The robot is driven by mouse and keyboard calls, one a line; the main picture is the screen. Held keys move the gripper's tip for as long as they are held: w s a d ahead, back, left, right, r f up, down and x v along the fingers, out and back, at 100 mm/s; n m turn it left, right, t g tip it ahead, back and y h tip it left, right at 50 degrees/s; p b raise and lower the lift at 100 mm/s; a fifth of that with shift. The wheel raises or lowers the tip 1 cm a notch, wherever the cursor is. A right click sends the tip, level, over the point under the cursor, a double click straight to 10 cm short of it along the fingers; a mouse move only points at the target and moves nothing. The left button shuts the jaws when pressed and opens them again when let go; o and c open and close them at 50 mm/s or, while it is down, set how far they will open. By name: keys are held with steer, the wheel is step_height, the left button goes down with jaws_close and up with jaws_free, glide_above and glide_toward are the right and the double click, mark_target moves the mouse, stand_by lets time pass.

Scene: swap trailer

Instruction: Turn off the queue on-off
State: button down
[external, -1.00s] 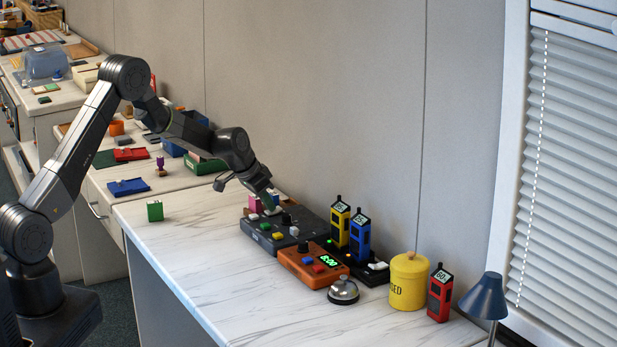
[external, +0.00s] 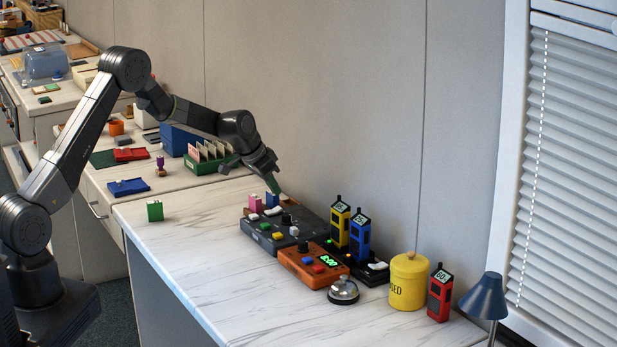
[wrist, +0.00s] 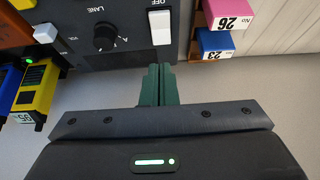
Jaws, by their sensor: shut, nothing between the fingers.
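The dark grey console (external: 262,238) stands on the marble counter and carries the queue on-off, a white rocker switch (external: 274,211) near its back edge. In the wrist view the rocker (wrist: 160,27) shows beside the printed word OFF, with a black LANE knob (wrist: 104,38) to its left. Which end of the rocker is pressed, I cannot tell. My gripper (external: 279,191) is shut and empty, above and behind the console's back edge. In the wrist view its green fingers (wrist: 158,68) are together, just short of the rocker and apart from it.
Pink and blue numbered blocks (wrist: 217,40) stand close beside the rocker. An orange timer box (external: 312,268), yellow (external: 340,225) and blue (external: 360,238) handsets, a bell (external: 343,290) and a yellow canister (external: 408,283) stand to the right. The counter's left front is mostly clear.

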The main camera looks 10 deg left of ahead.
steer(key=s+a+f+b+v, duration=0.1)
steer(key=b+v, duration=0.1)
steer(key=v, duration=0.8)
steer(key=p, duration=0.1)
glide_above(269, 212)
steer(key=f, duration=0.7)
steer(key=shift+w+d+f, duration=0.15)
steer(key=shift+w+d, duration=0.15)
steer(key=shift+d, duration=0.05)
steer(key=shift+w+d+p, duration=0.15)
steer(key=shift+p, duration=0.2)
steer(key=shift+r+g+y, duration=0.3)
steer(key=shift+v, duration=1.05)
steer(key=shift+f, duration=0.15)
steer(key=shift+f, duration=0.1)
